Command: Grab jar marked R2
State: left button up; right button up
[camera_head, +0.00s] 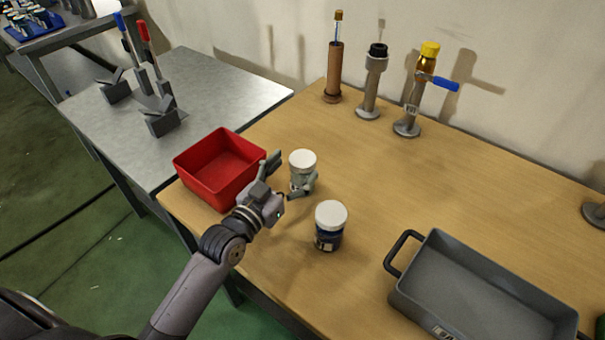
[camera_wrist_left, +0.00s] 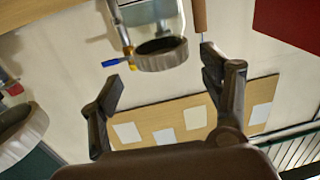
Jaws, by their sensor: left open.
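Two jars with white lids stand on the wooden table. The farther jar (camera_head: 302,161) has a pale body, and my left gripper (camera_head: 291,174) is open at it, with one finger on either side. In the left wrist view this jar (camera_wrist_left: 163,55) shows beyond and between the spread fingertips (camera_wrist_left: 165,76); contact cannot be made out. The nearer jar (camera_head: 330,217) has a dark label and stands to the right of the gripper; a jar (camera_wrist_left: 22,132) also shows at the left edge of the wrist view. No marking is readable on either jar. My right gripper is not in view.
A red bin (camera_head: 219,168) sits close behind and left of the gripper. A grey tray (camera_head: 480,292) with a black handle is at the front right. Upright holders (camera_head: 372,82) stand along the wall. The table's middle right is clear.

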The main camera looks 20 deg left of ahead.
aim_at(302, 158)
pick_arm(q)
jog(key=x, duration=0.5)
jog(key=shift+a+f+p, duration=0.15)
jog(key=shift+f+p, duration=0.15)
jog(key=shift+s, duration=0.1)
jog(key=shift+c, duration=0.3)
jog(key=shift+r, duration=0.1)
grip_shut()
